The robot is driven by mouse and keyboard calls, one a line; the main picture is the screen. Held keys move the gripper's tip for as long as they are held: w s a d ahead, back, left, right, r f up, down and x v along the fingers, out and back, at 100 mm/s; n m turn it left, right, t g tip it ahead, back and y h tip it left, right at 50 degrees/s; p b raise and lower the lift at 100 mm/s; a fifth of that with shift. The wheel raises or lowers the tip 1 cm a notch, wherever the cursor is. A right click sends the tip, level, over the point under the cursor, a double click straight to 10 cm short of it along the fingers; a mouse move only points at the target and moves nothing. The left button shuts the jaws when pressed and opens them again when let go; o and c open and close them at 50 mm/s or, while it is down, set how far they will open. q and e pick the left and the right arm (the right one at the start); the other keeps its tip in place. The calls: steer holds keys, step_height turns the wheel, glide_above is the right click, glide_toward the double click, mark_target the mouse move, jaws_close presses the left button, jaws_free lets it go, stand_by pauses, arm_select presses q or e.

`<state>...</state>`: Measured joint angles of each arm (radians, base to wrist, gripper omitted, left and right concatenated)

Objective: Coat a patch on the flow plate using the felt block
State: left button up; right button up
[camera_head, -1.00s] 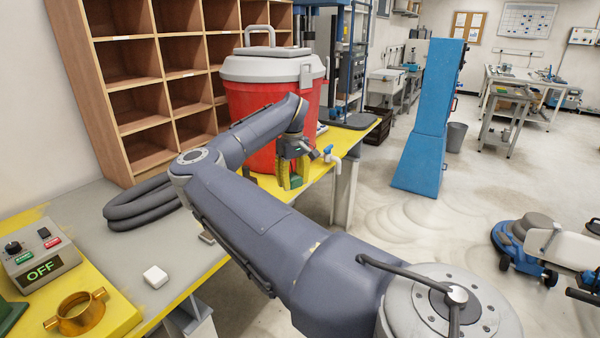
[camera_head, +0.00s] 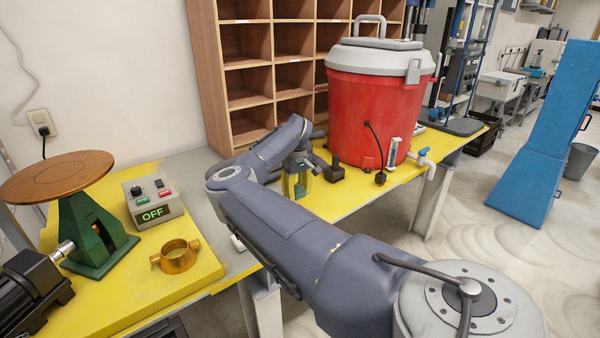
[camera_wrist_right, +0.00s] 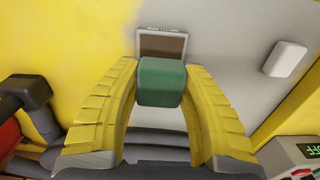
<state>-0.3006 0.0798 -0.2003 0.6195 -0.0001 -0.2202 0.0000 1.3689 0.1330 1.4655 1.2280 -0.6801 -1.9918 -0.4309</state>
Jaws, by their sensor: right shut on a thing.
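My right gripper (camera_head: 297,186) is over the bench, left of the red cooler. Its yellow ribbed fingers are shut on a green block, which I take as the felt block (camera_wrist_right: 160,82). The wrist view shows the block between the fingertips (camera_wrist_right: 160,85). A small grey-rimmed brown tray (camera_wrist_right: 162,43) lies just beyond the block there, partly covered by it; I cannot tell whether they touch. A round copper-brown plate (camera_head: 57,176), apparently the flow plate, sits on a green stand (camera_head: 92,228) at the left. My left gripper is out of view.
A control box reading OFF (camera_head: 152,203) and a brass ring (camera_head: 176,257) stand between the flow plate and my arm. A white block (camera_wrist_right: 287,58) lies near the tray. The red cooler (camera_head: 372,118) and a black fitting (camera_head: 335,171) stand to the right of the gripper.

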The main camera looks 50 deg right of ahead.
steer(key=shift+w+a+f, duration=0.1)
steer(key=shift+f, duration=2.95)
steer(key=shift+f, duration=0.55)
steer(key=shift+r, duration=3.5)
steer(key=shift+r, duration=0.1)
